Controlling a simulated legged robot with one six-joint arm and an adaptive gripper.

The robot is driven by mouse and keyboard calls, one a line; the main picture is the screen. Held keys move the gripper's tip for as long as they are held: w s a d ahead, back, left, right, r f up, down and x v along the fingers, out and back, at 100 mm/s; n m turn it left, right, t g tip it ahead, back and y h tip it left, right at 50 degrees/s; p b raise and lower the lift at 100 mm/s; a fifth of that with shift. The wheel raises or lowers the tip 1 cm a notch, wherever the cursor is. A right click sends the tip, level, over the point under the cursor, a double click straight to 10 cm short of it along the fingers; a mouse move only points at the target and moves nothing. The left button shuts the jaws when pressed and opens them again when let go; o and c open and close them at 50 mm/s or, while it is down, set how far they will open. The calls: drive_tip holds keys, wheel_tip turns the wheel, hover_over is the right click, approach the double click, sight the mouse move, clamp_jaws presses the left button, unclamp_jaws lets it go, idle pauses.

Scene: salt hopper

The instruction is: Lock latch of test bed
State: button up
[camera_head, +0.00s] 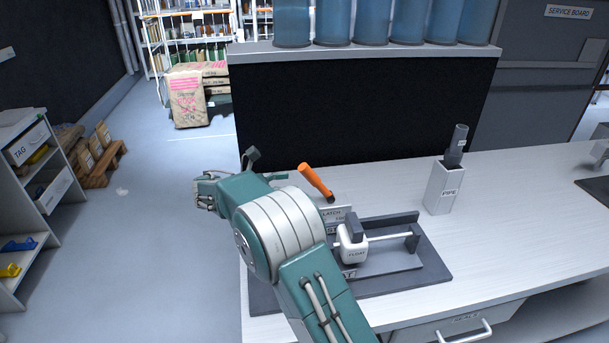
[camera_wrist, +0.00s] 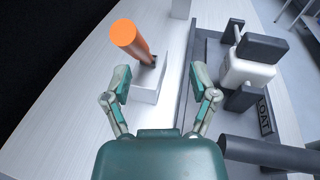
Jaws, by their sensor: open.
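The latch's orange handle (camera_head: 316,181) leans to the upper left in the head view, its dark lower end by a white block labelled LATCH (camera_head: 336,214). The handle also shows in the wrist view (camera_wrist: 131,38), slanting up and left from the block (camera_wrist: 150,88). The dark test bed (camera_head: 425,272) lies on the counter beside it and carries a white float (camera_head: 352,246) on a rod. My gripper (camera_wrist: 160,84) is open and empty, its fingers apart on either side of the block in the wrist view. The handle is ahead of the fingertips; contact cannot be told. My arm hides part of the bed in the head view.
A white holder labelled PIPE (camera_head: 442,190) with a dark pipe stands right of the bed. A black panel (camera_head: 350,110) rises behind the white counter (camera_head: 520,220). A drawer handle (camera_head: 470,332) protrudes in front.

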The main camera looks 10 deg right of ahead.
sight(309, 176)
drive_tip(key=w+a+f+n+t+h, duration=0.1)
drive_tip(key=w+a+f+n, duration=0.1)
drive_tip(key=a+f, duration=0.15)
drive_tip(key=x, duration=0.7)
drive_tip(key=r+x, duration=0.1)
drive_tip(key=x, duration=0.2)
drive_tip(key=shift+w+d, duration=0.2)
drive_tip(key=shift+w, duration=0.1)
drive_tip(key=shift+r, duration=0.1)
clamp_jaws()
